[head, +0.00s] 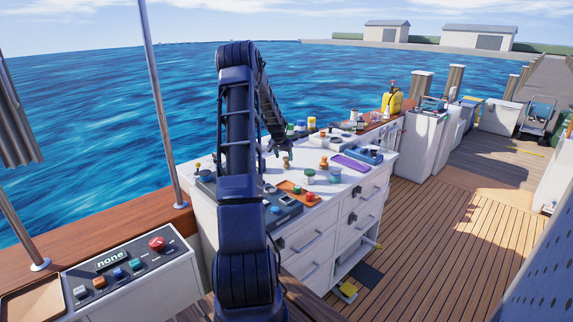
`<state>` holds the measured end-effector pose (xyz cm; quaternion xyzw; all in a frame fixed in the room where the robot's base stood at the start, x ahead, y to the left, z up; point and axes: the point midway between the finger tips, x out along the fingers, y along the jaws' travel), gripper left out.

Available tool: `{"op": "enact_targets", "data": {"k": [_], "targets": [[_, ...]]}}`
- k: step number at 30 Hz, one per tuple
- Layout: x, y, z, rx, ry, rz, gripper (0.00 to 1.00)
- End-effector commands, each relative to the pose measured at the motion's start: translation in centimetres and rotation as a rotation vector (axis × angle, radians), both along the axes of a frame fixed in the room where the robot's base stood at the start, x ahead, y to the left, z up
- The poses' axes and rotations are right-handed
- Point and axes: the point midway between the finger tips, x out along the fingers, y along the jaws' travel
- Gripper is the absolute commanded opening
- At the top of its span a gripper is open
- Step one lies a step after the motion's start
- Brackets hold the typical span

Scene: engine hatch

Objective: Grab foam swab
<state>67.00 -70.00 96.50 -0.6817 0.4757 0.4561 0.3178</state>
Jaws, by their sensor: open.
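My dark blue arm rises in the middle of the head view and bends down over the white cabinet top (345,150). My gripper (277,150) is at the arm's end, above the back part of the cabinet top. It is small here, and I see nothing held in it. Several small jars, bottles and knobbed items stand on the top around and below it. I cannot tell which of them, if any, is the foam swab. My arm hides part of the cabinet top on the left.
An orange tray (298,191) with jars, a purple flat item (351,163) and a blue device (365,154) crowd the top. A yellow container (392,101) stands farther back. A control panel (130,265) is at lower left. Wooden deck (430,220) is open at right.

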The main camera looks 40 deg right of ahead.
Motion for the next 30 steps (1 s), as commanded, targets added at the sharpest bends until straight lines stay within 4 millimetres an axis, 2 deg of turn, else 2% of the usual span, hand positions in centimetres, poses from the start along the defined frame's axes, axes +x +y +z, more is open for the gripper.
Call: {"op": "enact_targets", "data": {"k": [5, 12, 20, 21, 28, 30], "targets": [[-0.1, -0.7, -1.3, 0.000, 0.000, 0.000, 0.62], [-0.1, -1.9, -4.2, 0.001, 0.000, 0.000, 0.62], [0.1, -2.1, -4.6, -0.001, -0.001, 0.000, 0.62], [0.1, -2.1, -4.6, -0.001, -0.001, 0.000, 0.60], [0.1, -2.1, -4.6, -0.001, -0.001, 0.000, 0.15], [0.1, -2.1, -4.6, -0.001, -0.001, 0.000, 0.14]]}}
